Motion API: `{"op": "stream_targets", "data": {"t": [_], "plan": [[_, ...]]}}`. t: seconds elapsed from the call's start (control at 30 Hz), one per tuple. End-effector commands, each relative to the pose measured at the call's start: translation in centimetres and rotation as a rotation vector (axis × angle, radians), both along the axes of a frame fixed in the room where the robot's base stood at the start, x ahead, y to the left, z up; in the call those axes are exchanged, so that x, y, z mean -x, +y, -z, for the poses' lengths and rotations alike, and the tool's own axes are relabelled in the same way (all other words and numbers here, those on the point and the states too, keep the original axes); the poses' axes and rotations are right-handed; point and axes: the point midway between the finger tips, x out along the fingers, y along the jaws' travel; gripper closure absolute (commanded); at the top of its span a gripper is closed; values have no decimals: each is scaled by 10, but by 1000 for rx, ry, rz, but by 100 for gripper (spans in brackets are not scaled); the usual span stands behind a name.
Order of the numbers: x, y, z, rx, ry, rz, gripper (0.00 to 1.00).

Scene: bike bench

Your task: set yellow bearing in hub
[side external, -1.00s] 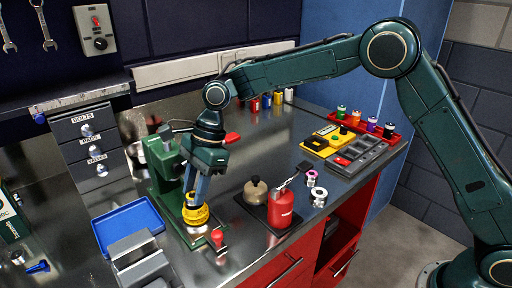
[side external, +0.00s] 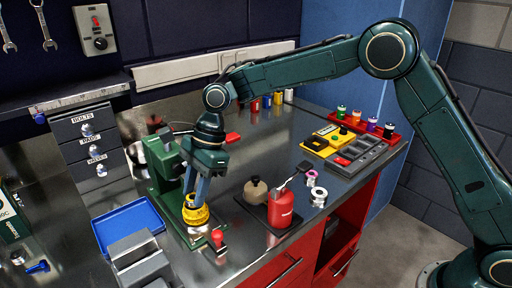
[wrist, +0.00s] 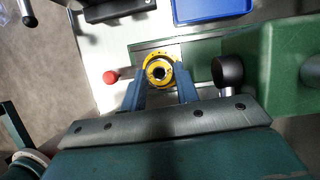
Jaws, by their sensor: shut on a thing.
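My gripper (side external: 197,197) points down over the green fixture's base, its blue fingers shut on the yellow bearing (side external: 195,216). In the wrist view the yellow bearing (wrist: 159,70) shows as a ring between the fingertips, with a metal ring and a dark hole inside it. The hub is not clearly told apart from the bearing; a metal part shows inside and just above the yellow ring. I cannot tell how far the bearing sits in it. The green press (side external: 165,163) stands just behind my gripper, its base plate under the bearing.
A red-knobbed clamp (side external: 217,238) stands just in front of the bearing. A blue tray (side external: 128,226) and a grey block (side external: 136,258) lie to the left. A red can (side external: 280,208) and a tan round pot (side external: 255,190) stand to the right.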

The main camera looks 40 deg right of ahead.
Motion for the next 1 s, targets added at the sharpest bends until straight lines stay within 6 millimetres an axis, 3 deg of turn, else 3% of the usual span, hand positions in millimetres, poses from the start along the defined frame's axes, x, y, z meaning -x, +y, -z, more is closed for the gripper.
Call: {"op": "stream_targets", "data": {"t": [1.0], "plan": [[0, 0, -13, 0, -1, 0, 92]]}}
